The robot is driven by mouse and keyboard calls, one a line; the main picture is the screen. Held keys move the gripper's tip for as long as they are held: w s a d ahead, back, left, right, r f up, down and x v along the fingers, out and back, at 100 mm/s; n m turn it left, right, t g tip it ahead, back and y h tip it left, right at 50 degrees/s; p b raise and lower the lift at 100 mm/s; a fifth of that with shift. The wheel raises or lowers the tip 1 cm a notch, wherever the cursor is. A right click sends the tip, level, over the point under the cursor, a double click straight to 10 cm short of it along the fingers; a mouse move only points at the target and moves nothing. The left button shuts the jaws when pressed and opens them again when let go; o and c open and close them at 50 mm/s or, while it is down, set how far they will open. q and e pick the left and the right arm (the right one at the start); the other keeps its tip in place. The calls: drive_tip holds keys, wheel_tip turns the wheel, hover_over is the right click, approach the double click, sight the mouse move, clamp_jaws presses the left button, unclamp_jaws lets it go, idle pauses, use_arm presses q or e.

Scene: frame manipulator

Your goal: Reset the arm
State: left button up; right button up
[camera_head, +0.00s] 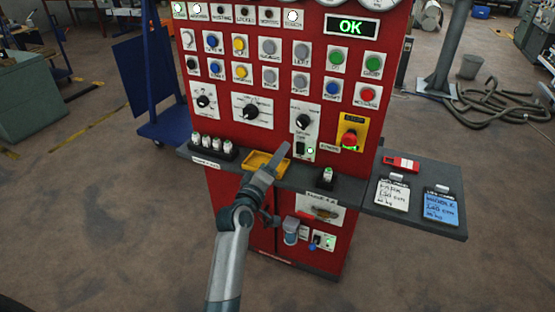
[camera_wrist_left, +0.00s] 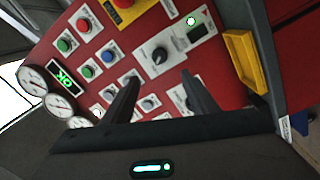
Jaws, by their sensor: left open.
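A red control panel (camera_head: 225,135) stands in front of me, with rows of buttons, indicator lamps and rotary knobs. Its display (camera_head: 351,26) reads OK in green. My left gripper (camera_head: 284,148) is in front of the panel's lower part, above the yellow tray (camera_head: 256,164). In the left wrist view, its two dark fingers (camera_wrist_left: 160,82) are open and empty, pointing at the panel, with a black rotary knob (camera_wrist_left: 159,56) beyond them. That knob also shows in the head view (camera_head: 303,122), above a small switch with a green light. Most small labels are unreadable. My right gripper is not in view.
A red mushroom button (camera_head: 350,139) on a yellow plate sits right of the knob. A grey shelf (camera_head: 340,187) juts out below the controls. Two clipboards (camera_head: 393,195) (camera_head: 441,205) and a red device (camera_head: 401,163) lie on its right end. A blue cart (camera_head: 165,120) stands at left.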

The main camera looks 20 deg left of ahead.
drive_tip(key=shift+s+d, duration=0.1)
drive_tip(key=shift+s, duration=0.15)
use_arm(q)
drive_tip(key=shift+f, duration=0.1)
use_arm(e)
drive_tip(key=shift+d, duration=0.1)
